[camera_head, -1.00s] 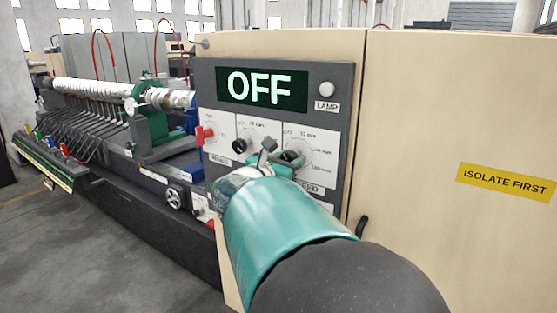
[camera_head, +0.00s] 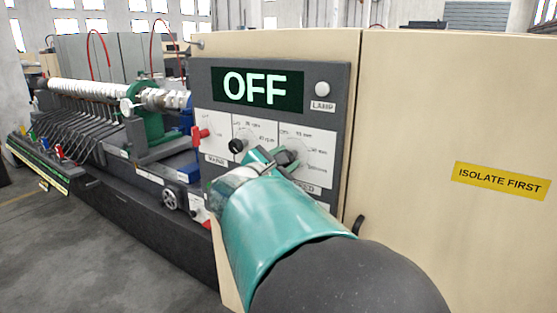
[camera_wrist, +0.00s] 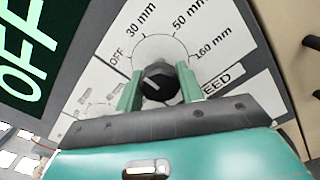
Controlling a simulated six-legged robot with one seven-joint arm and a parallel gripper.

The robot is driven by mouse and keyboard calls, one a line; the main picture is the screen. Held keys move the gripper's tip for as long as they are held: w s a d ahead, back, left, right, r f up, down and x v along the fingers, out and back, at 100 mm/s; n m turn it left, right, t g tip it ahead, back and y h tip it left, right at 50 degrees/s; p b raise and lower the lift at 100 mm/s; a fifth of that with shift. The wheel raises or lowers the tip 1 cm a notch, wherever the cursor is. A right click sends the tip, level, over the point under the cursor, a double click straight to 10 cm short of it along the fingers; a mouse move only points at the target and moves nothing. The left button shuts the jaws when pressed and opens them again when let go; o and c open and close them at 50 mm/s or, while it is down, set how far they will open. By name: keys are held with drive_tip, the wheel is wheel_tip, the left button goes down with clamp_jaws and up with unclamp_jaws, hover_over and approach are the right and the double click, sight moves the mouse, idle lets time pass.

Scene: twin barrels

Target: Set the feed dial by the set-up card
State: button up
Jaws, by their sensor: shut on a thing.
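The feed dial (camera_wrist: 160,83) is a black round knob on a white plate marked OFF, 30 mm, 50 mm and 160 mm. Its small white mark points left, roughly toward OFF. My gripper (camera_wrist: 158,88) is shut on the dial, one green finger on each side. In the head view the dial (camera_head: 289,159) sits at the right of the control panel (camera_head: 341,100), partly behind my gripper (camera_head: 274,161). I cannot make out a set-up card in these views.
The panel's display (camera_head: 258,87) reads OFF. A round lamp (camera_head: 322,88) is beside it. Another black knob (camera_head: 236,145) and a red switch (camera_head: 201,133) are left of the feed dial. A yellow ISOLATE FIRST plate (camera_head: 501,180) is on the cabinet at right.

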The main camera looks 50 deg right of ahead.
drive_tip(key=shift+m, duration=1.9)
drive_tip(key=o, duration=1)
drive_tip(key=shift+a, duration=0.15)
drive_tip(key=a, duration=0.4)
drive_tip(key=s+a, duration=0.1)
drive_tip(key=a, duration=0.8)
drive_tip(key=shift+s+a, duration=0.15)
drive_tip(key=shift+a, duration=0.15)
